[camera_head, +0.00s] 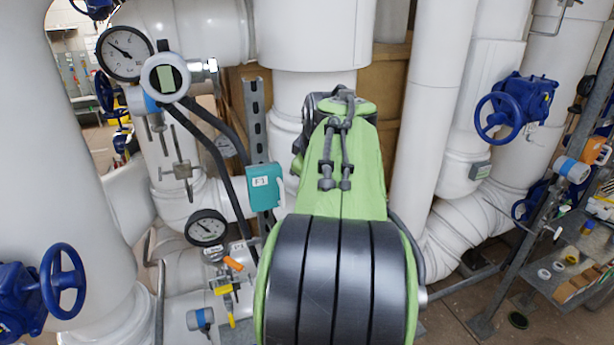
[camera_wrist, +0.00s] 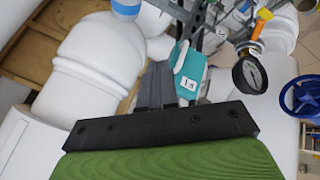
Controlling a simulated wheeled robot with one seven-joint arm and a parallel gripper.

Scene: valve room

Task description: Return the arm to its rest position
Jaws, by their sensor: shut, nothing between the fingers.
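My green and black arm rises through the middle of the head view, bent and reaching away from me. It hides my gripper there. In the wrist view my gripper (camera_wrist: 155,88) shows as two dark grey fingers close together past the black bar, shut and empty. Behind and beside the fingers is a teal box (camera_wrist: 188,70) with a white label. The same teal box (camera_head: 264,187) is just left of my arm in the head view, next to a perforated metal strut (camera_head: 255,115). I cannot tell the gap between fingers and box.
Large white pipes (camera_head: 430,110) stand close on both sides of my arm. Pressure gauges (camera_head: 125,53) and black hoses are at the left. Blue handwheels (camera_head: 64,281) stick out at lower left and upper right (camera_head: 499,117). A metal shelf (camera_head: 575,245) is at far right.

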